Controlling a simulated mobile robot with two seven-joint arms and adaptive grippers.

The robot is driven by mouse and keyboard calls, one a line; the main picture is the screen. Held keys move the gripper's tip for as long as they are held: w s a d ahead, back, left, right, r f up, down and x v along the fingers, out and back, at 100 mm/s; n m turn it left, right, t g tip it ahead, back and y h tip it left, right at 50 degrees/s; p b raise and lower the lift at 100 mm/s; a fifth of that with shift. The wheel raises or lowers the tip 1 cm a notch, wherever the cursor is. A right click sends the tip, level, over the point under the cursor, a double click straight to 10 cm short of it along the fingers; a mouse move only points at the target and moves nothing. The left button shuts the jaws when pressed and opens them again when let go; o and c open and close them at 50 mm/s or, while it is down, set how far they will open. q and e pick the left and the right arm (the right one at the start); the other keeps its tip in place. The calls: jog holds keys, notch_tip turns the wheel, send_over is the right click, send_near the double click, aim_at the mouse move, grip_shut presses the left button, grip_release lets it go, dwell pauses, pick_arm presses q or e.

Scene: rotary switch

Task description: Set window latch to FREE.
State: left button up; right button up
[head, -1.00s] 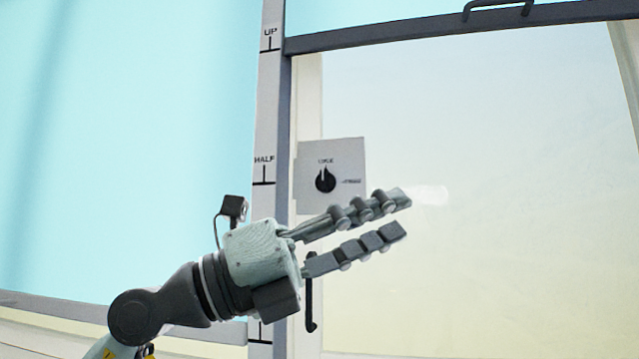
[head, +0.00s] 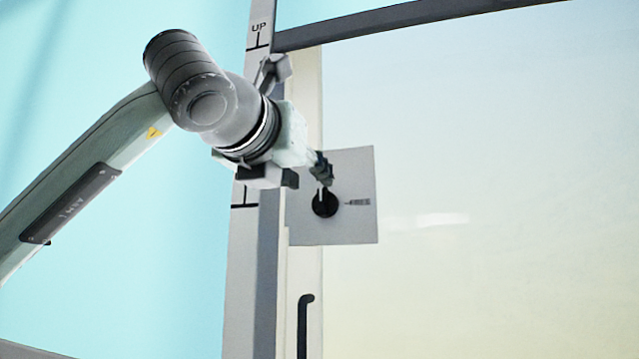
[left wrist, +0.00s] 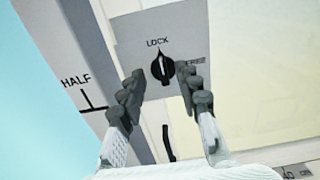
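The window latch is a black round knob (head: 325,203) with a pale pointer line, on a grey square plate (head: 352,228). In the left wrist view the knob (left wrist: 162,69) points up at the word LOCK, and FREE is printed to its right. My left gripper (head: 321,172) is in front of the plate, its fingertips at the upper edge of the knob in the head view. In the left wrist view its fingers (left wrist: 161,74) are spread apart, one on each side of the knob, with nothing held. Contact with the knob cannot be told. My right gripper is not in view.
A vertical post (head: 243,270) with UP and HALF marks stands left of the plate. A black handle (head: 304,325) is below the plate. A dark rail (head: 400,20) crosses the top. The pane right of the plate is clear.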

aim_at(320, 189)
pick_arm(q)
jog(key=p+x, duration=0.1)
jog(key=x, duration=0.4)
jog(key=shift+d, duration=0.1)
jog(key=shift+f, duration=0.1)
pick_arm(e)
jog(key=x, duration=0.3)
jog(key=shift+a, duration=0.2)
pick_arm(q)
grip_shut()
